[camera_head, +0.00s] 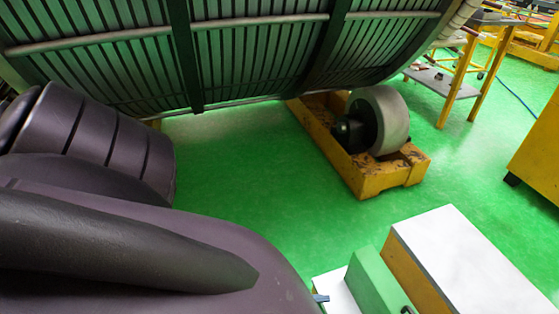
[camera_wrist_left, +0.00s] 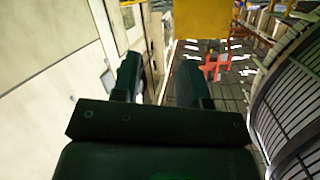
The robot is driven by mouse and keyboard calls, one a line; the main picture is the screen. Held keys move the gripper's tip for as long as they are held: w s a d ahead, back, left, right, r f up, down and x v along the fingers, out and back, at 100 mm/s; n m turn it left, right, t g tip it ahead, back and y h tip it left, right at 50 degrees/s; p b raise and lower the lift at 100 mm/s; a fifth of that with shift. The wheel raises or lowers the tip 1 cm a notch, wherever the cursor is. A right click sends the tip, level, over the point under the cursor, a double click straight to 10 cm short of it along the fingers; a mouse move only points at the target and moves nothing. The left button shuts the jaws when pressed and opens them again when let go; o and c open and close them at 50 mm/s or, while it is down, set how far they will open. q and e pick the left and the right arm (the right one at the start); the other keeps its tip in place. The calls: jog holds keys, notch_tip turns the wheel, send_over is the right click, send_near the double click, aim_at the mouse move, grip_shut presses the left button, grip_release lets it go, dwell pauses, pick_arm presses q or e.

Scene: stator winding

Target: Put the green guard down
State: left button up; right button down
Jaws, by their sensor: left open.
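A green block-shaped piece (camera_head: 374,283) shows at the bottom edge of the head view, beside a white-topped yellow box. It may be the green guard, but its lower part is cut off and I cannot be sure. My left gripper (camera_wrist_left: 158,78) shows in the wrist view with its two dark fingers apart. I see nothing held between them. In the head view my dark arm covers the left side, and the left gripper is not seen there. My right gripper is in neither view.
The big ribbed stator (camera_head: 265,55) fills the top of the head view; its curved side also shows at right in the wrist view (camera_wrist_left: 295,110). A yellow roller stand (camera_head: 405,172) is below it. The white-topped box (camera_head: 465,265) stands at lower right. Green floor between is clear.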

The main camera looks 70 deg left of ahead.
pick_arm(q)
jog(key=s+a+n+g+y, duration=0.2)
jog(key=s+g, duration=0.2)
jog(key=s, duration=0.5)
jog(key=shift+s, duration=0.3)
jog(key=shift+a, duration=0.1)
notch_tip(320, 180, up, 10)
jog(key=a+n+p, duration=0.1)
jog(key=n+p, duration=0.1)
jog(key=p, duration=1.4)
jog(key=shift+s+t+y, duration=0.3)
jog(key=shift+s+y, duration=0.1)
jog(key=shift+s, duration=0.05)
pick_arm(e)
notch_tip(320, 180, up, 10)
jog(key=d+m, duration=0.1)
jog(key=m, duration=0.1)
jog(key=shift+s+d+t+h, duration=0.15)
jog(key=shift+s+t+h, duration=0.15)
jog(key=shift+s+t, duration=0.15)
pick_arm(q)
jog(key=shift+a+r, duration=0.1)
jog(key=shift+n, duration=0.3)
